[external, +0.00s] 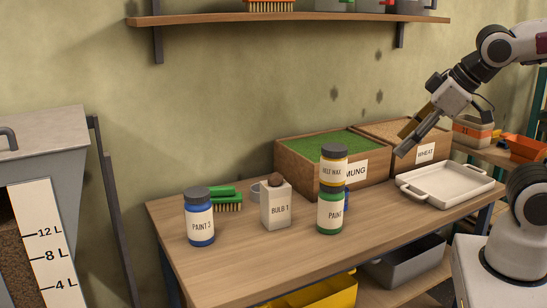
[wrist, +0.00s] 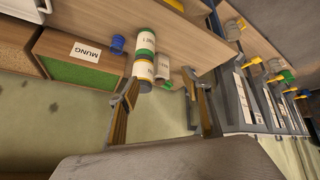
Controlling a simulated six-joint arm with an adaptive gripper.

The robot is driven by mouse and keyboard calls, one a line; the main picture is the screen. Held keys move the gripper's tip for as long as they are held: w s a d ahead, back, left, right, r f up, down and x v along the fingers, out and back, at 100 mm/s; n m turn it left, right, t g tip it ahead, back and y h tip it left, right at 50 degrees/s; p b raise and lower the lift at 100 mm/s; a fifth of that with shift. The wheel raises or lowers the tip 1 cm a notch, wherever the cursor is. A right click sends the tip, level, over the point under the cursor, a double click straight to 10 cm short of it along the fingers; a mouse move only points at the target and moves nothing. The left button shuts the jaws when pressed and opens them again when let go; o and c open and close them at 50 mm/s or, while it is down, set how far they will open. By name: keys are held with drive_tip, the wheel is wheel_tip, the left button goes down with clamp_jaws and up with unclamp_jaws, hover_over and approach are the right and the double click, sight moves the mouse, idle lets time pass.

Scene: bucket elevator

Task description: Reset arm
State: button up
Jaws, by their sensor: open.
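My gripper (external: 408,143) is raised above the right part of the table, over the area between the wheat box and the white tray. Its two fingers are apart with nothing between them. The fingers also show in the wrist view (wrist: 162,92), with the jars beyond them.
A mung box (external: 295,168) and a wheat box (external: 425,152) stand at the back. A white tray (external: 455,195) lies at the right. A green brush (external: 222,198) lies behind the blue jar. A wall shelf (external: 300,17) hangs above. The front of the table (external: 262,262) is clear.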

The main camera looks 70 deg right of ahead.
drive_tip(key=s+a+f+g+y, duration=0.1)
drive_tip(key=s+a+f+y, duration=0.1)
drive_tip(key=s+a, duration=0.4)
drive_tip(key=shift+a+n, duration=0.3)
drive_tip(key=shift+s, duration=0.1)
idle(0.7)
